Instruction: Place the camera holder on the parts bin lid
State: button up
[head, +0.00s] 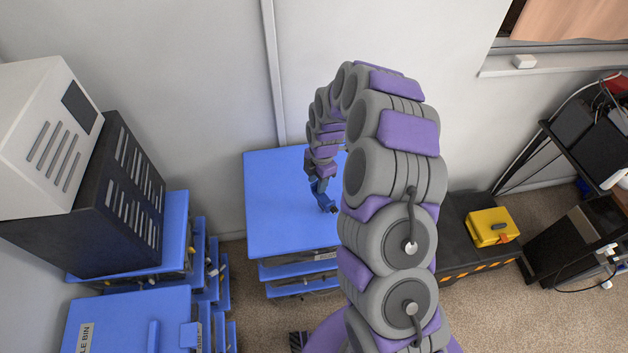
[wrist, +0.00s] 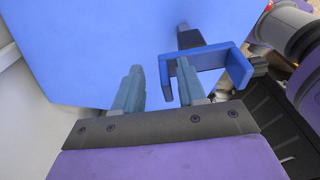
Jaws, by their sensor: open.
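The camera holder is a small blue U-shaped bracket (wrist: 212,57) with a black piece at its far side, seen in the wrist view. It shows small near the lid's right part in the head view (head: 327,204). My gripper (wrist: 157,68) is open. One arm of the holder lies between its two fingers, and the right finger is inside the U. The parts bin lid (head: 275,205) is a flat blue top, also behind the fingers in the wrist view (wrist: 85,50). The holder appears at or just over the lid; I cannot tell whether it touches. My arm hides the lid's right side.
A dark unit (head: 125,190) and white box stand on blue bins at left. Another blue bin (head: 130,315) stands at front left. A black bench with a yellow case (head: 492,226) is at right. A wall is behind the lid, whose left part is bare.

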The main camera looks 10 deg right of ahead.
notch_tip(320, 180, up, 12)
jog(key=p, duration=0.2)
jog(key=shift+w+d, duration=0.2)
jog(key=shift+w, duration=0.05)
dwell(0.4)
jog(key=shift+d, duration=0.1)
jog(key=s+a+r+m, duration=0.1)
jog(key=s+r+m, duration=0.9)
jog(key=s+r, duration=0.6)
jog(key=s+d+m+g+h, duration=0.1)
jog(key=s+d+m, duration=0.2)
jog(key=s+m, duration=0.9)
jog(key=s, duration=1)
jog(key=shift+s+d+m, duration=0.2)
jog(key=shift+m, duration=0.1)
